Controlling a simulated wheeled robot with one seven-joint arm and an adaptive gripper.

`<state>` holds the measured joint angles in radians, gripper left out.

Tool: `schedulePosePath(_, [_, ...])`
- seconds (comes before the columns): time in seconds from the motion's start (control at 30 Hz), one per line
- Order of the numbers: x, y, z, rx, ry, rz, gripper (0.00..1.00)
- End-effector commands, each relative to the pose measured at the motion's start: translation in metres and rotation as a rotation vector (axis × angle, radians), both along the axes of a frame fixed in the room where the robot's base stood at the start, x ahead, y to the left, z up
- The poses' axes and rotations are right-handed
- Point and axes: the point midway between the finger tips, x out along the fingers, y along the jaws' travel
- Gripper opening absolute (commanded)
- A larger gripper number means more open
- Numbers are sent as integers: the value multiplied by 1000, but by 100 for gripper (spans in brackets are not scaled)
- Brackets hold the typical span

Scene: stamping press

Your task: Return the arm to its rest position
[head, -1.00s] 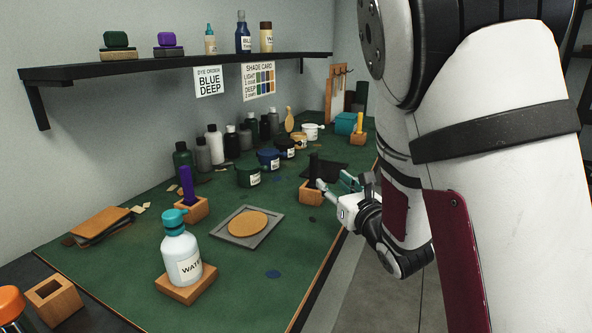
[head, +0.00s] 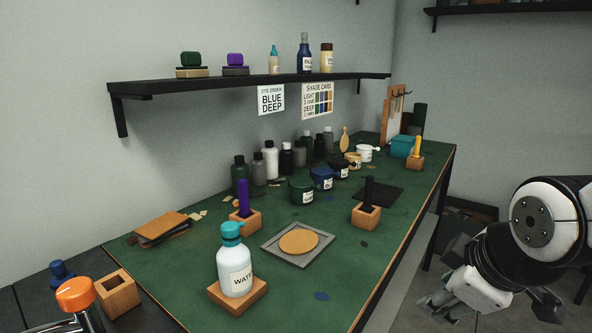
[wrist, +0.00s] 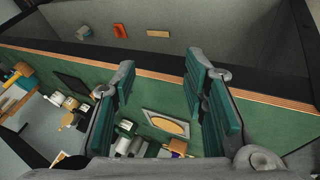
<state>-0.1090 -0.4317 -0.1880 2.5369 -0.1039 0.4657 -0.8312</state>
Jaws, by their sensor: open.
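My gripper (head: 455,302) hangs low at the right in the head view, off the table's right edge and over the floor. In the wrist view my gripper (wrist: 160,95) shows its two teal-padded fingers spread well apart with nothing between them. The green-topped table (head: 345,240) lies to the left of my arm in the head view. In the wrist view the table's edge (wrist: 165,75) runs behind the fingers. My gripper touches nothing that I can see.
A water bottle (head: 235,268) stands on a wooden block. A tan disc (head: 299,242) lies on a grey tray (head: 270,251). A black-handled tool stands in a wooden holder (head: 366,215) near the table's right edge. Several bottles and jars line the back. Floor right of the table is clear near my gripper.

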Motion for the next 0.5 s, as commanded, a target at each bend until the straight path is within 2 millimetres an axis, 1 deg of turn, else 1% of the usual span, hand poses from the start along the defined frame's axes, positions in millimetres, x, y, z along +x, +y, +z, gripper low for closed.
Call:
schedulePosePath(0.03, [-22,4,4,59,43,-88,40])
schedulePosePath(0.1, [-51,9,5,131,113,-211,40])
schedulePosePath(0.2, [-87,16,6,200,198,-362,40])
schedulePosePath(0.3, [-118,21,7,245,265,-492,40])
schedulePosePath(0.5, [-171,30,10,296,373,-723,40])
